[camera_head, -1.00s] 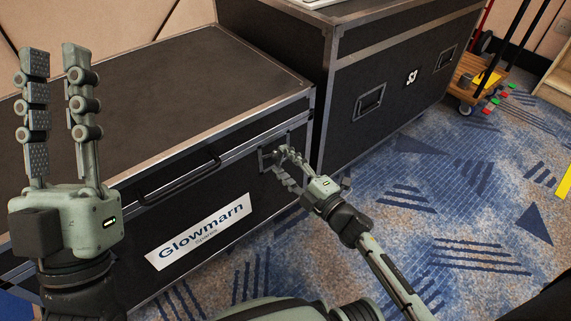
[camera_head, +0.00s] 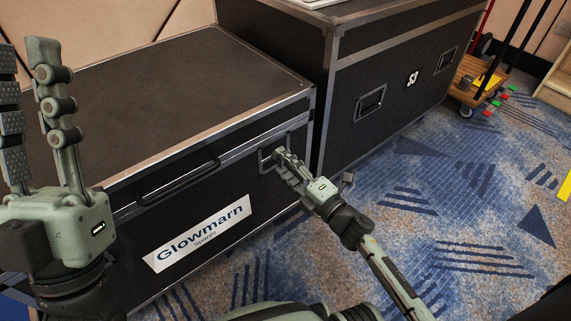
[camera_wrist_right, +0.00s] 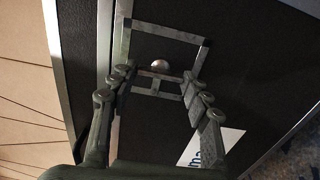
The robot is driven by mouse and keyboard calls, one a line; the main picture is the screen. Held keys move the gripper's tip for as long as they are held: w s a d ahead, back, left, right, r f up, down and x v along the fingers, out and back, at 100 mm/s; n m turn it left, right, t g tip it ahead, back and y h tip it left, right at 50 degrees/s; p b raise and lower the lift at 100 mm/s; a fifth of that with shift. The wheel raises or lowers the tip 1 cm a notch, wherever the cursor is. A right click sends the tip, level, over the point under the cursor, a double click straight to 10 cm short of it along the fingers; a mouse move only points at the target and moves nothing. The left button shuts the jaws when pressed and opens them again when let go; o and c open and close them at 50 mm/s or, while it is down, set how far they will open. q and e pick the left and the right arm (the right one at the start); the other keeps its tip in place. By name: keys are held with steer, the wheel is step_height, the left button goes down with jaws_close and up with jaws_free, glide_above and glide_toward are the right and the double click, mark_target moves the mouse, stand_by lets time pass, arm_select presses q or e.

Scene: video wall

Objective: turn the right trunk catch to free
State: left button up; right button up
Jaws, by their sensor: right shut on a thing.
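The black trunk (camera_head: 170,95) with metal edging stands closed at left. Its right catch (camera_head: 265,158) is a metal plate near the right end of the front face. In the right wrist view, the catch (camera_wrist_right: 160,65) shows a rectangular frame and a round shiny knob. My right gripper (camera_head: 284,158) is shut on the catch, its fingers at the trunk's front; they partly hide it in the head view. In the right wrist view, the fingers of my right gripper (camera_wrist_right: 160,84) lie on either side of the catch's middle part. My left gripper (camera_head: 24,85) is open and empty, raised at far left.
A carry handle (camera_head: 180,178) and a white Glowmarn label (camera_head: 198,233) are on the trunk's front. A taller black case (camera_head: 400,75) stands close on the right. A cart (camera_head: 477,80) is at the back right. The patterned carpet (camera_head: 450,220) is clear at right.

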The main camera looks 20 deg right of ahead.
steer(key=o, duration=1.2)
steer(key=shift+c, duration=0.2)
steer(key=v, duration=1.2)
